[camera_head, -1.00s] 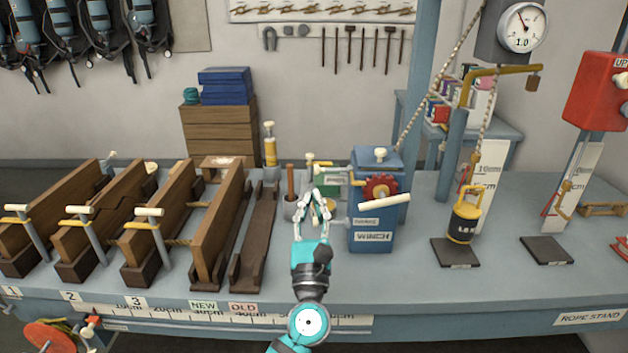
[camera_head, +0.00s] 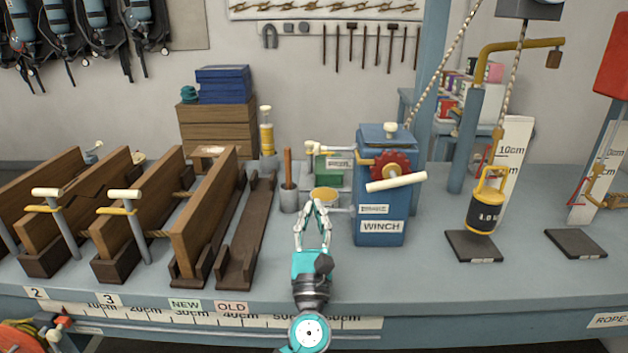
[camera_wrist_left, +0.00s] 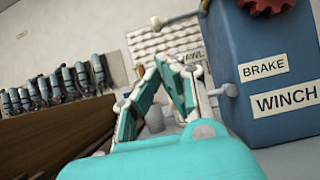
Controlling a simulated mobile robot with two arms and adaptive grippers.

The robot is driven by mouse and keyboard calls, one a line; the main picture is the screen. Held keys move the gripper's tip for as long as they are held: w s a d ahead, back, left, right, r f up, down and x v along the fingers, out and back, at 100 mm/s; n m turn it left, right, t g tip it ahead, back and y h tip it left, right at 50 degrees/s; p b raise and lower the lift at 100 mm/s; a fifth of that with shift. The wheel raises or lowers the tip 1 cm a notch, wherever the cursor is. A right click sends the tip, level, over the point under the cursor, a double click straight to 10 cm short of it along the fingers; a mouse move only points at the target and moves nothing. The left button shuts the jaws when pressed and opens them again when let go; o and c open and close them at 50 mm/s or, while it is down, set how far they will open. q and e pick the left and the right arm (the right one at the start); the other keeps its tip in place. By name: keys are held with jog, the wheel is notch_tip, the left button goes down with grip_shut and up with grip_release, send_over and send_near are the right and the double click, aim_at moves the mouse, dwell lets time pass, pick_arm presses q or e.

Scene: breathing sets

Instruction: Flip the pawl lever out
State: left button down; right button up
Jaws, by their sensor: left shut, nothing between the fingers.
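The blue winch box (camera_head: 380,215) stands right of my left gripper, with a red ratchet wheel (camera_head: 390,165) and a cream crank handle (camera_head: 396,182) on it. A cream-tipped lever (camera_head: 328,148) reaches left from the winch's upper left side; I cannot tell whether it is the pawl lever. My left gripper (camera_head: 316,204) is shut and empty, apart from the winch, in front of a yellow-topped object (camera_head: 325,194). My right gripper is out of view.
Wooden troughs (camera_head: 200,235) stand to the left, and a cup with a brown stick (camera_head: 288,196) stands behind the gripper. A black and yellow weight (camera_head: 486,218) is on a rope at right, above a dark plate (camera_head: 474,246). The bench front (camera_head: 420,275) is clear.

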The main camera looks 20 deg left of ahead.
aim_at(336, 149)
pick_arm(q)
jog(key=p+x, duration=0.2)
jog(key=x, duration=0.8)
jog(key=shift+r+p, duration=0.1)
jog(key=shift+p, duration=0.2)
jog(key=shift+a+r+m+h+p, duration=0.2)
jog(key=shift+r+m+h+p, duration=0.15)
jog(key=shift+m+p, duration=0.2)
